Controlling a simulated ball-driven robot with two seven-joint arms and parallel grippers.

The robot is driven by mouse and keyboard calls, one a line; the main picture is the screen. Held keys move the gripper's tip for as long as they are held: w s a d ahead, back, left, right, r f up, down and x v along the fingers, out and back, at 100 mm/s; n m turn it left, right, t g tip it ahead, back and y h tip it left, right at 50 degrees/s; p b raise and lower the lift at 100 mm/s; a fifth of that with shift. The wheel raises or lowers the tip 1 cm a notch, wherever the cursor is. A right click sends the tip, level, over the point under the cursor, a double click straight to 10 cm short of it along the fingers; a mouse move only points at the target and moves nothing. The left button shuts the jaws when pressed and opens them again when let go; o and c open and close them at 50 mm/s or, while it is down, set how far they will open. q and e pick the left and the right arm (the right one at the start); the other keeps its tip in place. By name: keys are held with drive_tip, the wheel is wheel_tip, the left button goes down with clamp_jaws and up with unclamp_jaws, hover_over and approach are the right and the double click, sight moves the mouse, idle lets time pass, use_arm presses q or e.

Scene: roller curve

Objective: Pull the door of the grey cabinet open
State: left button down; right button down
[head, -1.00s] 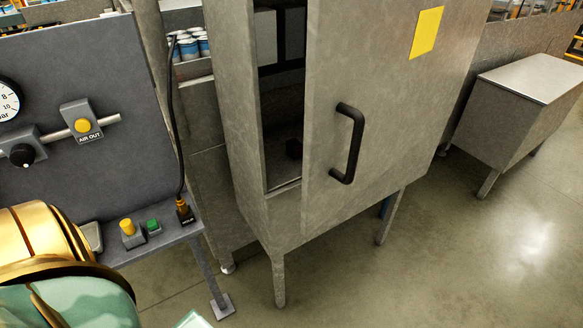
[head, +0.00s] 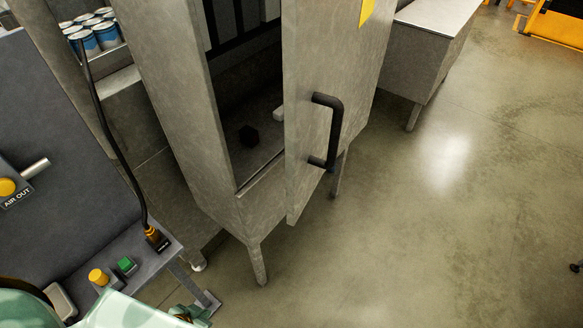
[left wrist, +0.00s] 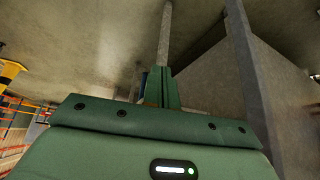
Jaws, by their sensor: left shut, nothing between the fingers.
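The grey cabinet (head: 180,110) stands in the middle of the head view. Its door (head: 305,75) is ajar, swung out on the right, with a dark gap beside it. A black bar handle (head: 336,130) is on the door face. My left gripper (head: 190,315) is low at the bottom edge of the head view, apart from the door and handle. In the left wrist view its fingers (left wrist: 162,88) are together and empty. My right gripper is not in view.
A dark grey panel bench (head: 70,120) with a yellow button (head: 98,277), green button (head: 127,265) and black cable (head: 110,150) stands at left. A low grey cabinet (head: 425,50) is behind at right. The floor (head: 450,240) right of the door is clear.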

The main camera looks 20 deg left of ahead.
sight(296, 177)
use_arm(q)
drive_tip(key=w+d+r+n+t+h+p, duration=0.1)
drive_tip(key=w+d+r+n+t+h, duration=0.15)
drive_tip(key=w+r, duration=0.65)
drive_tip(key=w+d+r+n+t+h+p, duration=0.25)
drive_tip(key=w+d+r+t, duration=0.2)
drive_tip(key=r, duration=0.85)
drive_tip(key=w+d+r+n+t+h, duration=0.1)
drive_tip(key=w+d+r+n+t, duration=0.1)
drive_tip(key=r+n, duration=0.5)
drive_tip(key=w+d+r+n+t, duration=0.1)
drive_tip(key=w+d+r+n, duration=0.15)
drive_tip(key=r, duration=0.85)
drive_tip(key=shift+n, duration=0.35)
drive_tip(key=w+d+p, duration=0.1)
drive_tip(key=w+d, duration=0.6)
drive_tip(key=d, duration=0.1)
drive_tip(key=shift+w+r+p, duration=0.2)
drive_tip(key=shift+w+p, duration=0.15)
drive_tip(key=shift+t, duration=0.3)
